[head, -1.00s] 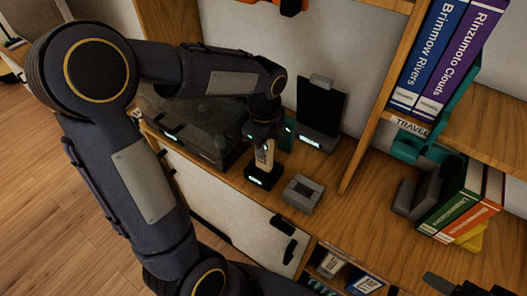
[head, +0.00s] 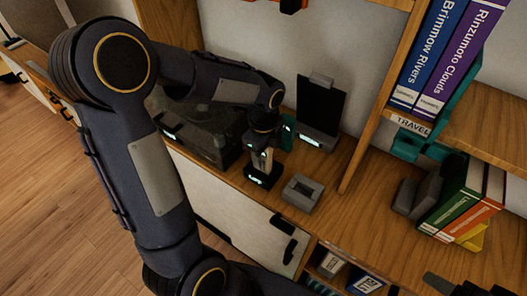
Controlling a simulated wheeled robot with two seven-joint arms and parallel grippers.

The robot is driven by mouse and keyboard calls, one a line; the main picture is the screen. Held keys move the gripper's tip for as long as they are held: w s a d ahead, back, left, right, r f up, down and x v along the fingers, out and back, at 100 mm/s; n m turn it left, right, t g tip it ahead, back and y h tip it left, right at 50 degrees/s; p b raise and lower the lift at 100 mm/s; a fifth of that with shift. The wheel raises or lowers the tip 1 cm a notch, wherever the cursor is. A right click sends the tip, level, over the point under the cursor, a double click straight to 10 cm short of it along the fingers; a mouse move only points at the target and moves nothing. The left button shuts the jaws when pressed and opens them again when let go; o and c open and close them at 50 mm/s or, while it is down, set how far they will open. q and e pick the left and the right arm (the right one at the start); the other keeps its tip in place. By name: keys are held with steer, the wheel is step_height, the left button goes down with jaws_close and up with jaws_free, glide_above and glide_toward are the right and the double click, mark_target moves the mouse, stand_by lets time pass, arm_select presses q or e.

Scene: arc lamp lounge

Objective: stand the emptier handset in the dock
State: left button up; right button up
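My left gripper (head: 264,143) hangs from the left arm over the shelf top, directly above a small black stand-like base (head: 259,180) with a lit display. A pale upright piece (head: 266,161) shows between the gripper and that base; I cannot tell whether it is a handset or whether the fingers grip it. A grey square block with a recess (head: 302,192), which looks like a dock, stands just right of the base, its recess empty. A teal upright object (head: 287,132) stands behind the gripper. Dark shapes at the bottom right edge may be my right gripper; its fingers are unclear.
A black panel on a lit stand (head: 319,108) is at the back. A dark, see-through-topped box (head: 205,137) sits left of the gripper, partly behind my arm. An upright divider (head: 363,138) separates books (head: 462,201) and grey bookends at right. Wood right of the grey block is clear.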

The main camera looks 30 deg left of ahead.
arm_select(q)
steer(key=shift+r, duration=0.1)
step_height(320, 180, up, 11)
steer(key=shift+r+p, duration=0.1)
steer(key=shift+p, duration=0.4)
steer(key=shift+r, duration=0.3)
steer(key=shift+s+r, duration=0.2)
steer(key=s+d+f+n+t+h, duration=0.1)
steer(key=s+d+n+t+h, duration=0.1)
steer(key=s+n, duration=0.6)
steer(key=s+d+f+n+t+h, duration=0.1)
steer(key=s+d+n+t, duration=0.1)
steer(key=s+n, duration=0.6)
steer(key=n+t, duration=0.1)
steer(key=n, duration=0.3)
steer(key=shift+s+n+t+h, duration=0.3)
steer(key=shift+h, duration=0.1)
